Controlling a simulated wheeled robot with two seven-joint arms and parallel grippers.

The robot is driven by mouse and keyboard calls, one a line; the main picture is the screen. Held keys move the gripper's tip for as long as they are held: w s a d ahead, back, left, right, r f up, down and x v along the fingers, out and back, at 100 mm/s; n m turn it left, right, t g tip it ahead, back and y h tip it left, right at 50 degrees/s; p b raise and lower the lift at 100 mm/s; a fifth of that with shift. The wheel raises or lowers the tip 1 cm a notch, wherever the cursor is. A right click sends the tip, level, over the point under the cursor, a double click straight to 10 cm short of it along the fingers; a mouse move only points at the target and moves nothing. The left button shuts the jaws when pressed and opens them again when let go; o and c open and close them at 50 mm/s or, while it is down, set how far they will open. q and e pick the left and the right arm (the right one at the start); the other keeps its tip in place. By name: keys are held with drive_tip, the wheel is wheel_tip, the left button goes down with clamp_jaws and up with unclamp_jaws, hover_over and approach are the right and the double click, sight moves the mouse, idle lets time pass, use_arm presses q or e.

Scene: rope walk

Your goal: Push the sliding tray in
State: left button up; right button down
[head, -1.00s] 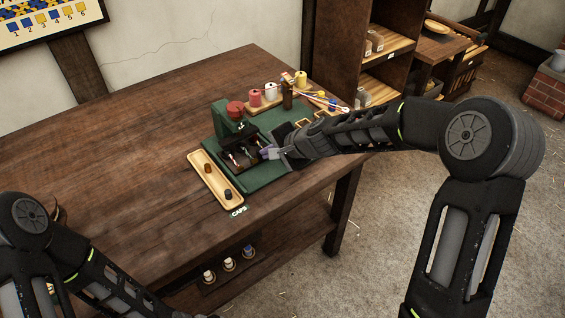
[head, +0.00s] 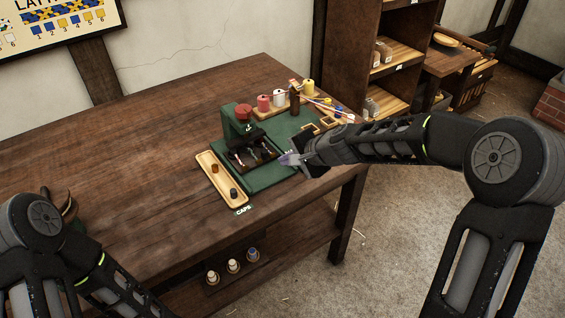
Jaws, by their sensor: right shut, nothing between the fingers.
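The sliding tray (head: 252,155) is a dark, shallow tray with small light and reddish pieces in it. It sits low at the front of a green press-like stand (head: 236,125) with a red knob (head: 243,110) on top. From this height I cannot tell exactly how far the tray sticks out. My right gripper (head: 284,159) is shut and empty. It is just right of the tray, over the green base, with a small gap between.
A long wooden dish (head: 207,168) with two caps lies left of the stand, by a CAPS label (head: 243,210). Thread spools (head: 279,97) and a dark bottle (head: 295,100) stand behind. The left of the wooden table (head: 120,165) is clear.

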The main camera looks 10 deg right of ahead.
use_arm(q)
drive_tip(key=shift+w+a, duration=0.1)
drive_tip(key=shift+w, duration=0.25)
use_arm(e)
drive_tip(key=v, duration=0.7)
drive_tip(key=shift+r, duration=0.3)
drive_tip(key=shift+s+d, duration=0.1)
drive_tip(key=shift+d, duration=0.05)
